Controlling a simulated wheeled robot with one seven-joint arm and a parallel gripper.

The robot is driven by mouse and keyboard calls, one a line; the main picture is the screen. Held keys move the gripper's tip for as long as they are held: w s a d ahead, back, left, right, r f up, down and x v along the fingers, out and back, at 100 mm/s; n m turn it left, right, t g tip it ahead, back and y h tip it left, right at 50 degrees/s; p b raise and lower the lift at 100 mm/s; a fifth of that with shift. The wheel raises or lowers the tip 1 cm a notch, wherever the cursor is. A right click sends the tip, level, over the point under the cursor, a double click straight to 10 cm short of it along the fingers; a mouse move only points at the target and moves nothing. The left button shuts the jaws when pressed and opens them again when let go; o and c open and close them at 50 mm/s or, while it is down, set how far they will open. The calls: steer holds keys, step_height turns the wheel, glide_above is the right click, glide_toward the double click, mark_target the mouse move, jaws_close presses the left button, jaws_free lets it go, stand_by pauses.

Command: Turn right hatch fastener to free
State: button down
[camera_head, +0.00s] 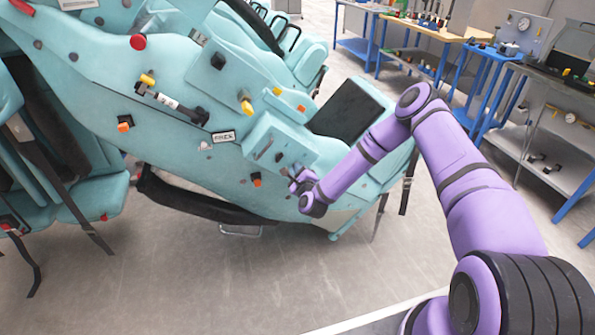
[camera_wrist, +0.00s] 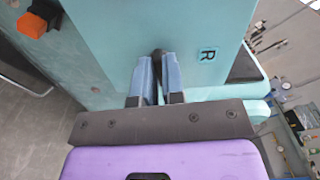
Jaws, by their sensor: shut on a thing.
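In the wrist view, the two blue-grey fingers of my gripper (camera_wrist: 157,82) are closed on a small dark fastener (camera_wrist: 158,58) on a teal panel. Only its dark end shows between the fingertips, so its turn angle is hard to tell. In the head view, my gripper (camera_head: 299,180) is at the lower edge of the raised teal hatch panel (camera_head: 285,142) on the coaster car's side. The fastener is hidden there by my gripper.
An orange knob on a black base (camera_wrist: 31,24) sits at the upper left of the wrist view. The head view shows several orange and yellow knobs, such as one orange knob (camera_head: 257,181) left of my gripper. Blue-framed workbenches (camera_head: 484,85) stand at the back right.

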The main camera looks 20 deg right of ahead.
steer(key=shift+f+n, duration=0.2)
steer(key=shift+n, duration=4)
steer(key=shift+f+n, duration=0.2)
steer(key=shift+n, duration=4)
steer(key=c, duration=1.2)
jaws_free()
steer(key=s, duration=1.1)
